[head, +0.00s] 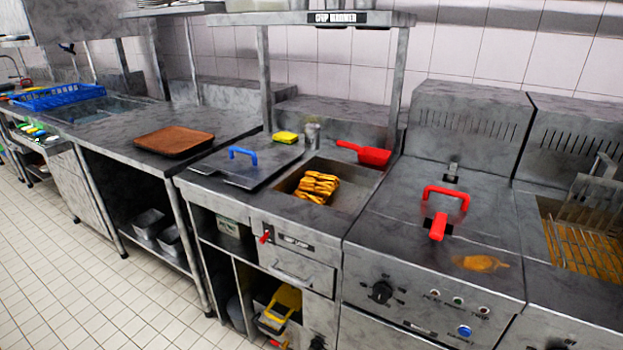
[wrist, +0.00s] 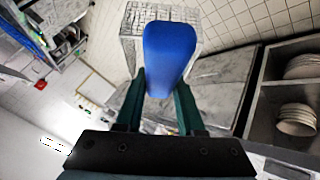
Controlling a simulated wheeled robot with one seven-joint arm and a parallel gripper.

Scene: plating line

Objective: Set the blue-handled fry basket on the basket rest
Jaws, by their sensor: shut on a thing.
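In the wrist view, my gripper (wrist: 160,95) is shut on the blue handle of the fry basket (wrist: 131,48). The handle lies between the two green fingers. The grey wire mesh of the basket shows beyond the handle, partly hidden by it. A tiled wall or floor lies behind the basket. Neither my gripper nor this basket shows in the head view. I cannot pick out the basket rest for certain in either view.
In the head view, a fryer with a red-handled lid (head: 445,192) stands at the centre right. Another wire basket (head: 585,248) sits in the far-right fryer. A fry bin (head: 350,178) with a red scoop (head: 364,153) and a brown tray (head: 174,140) are further left.

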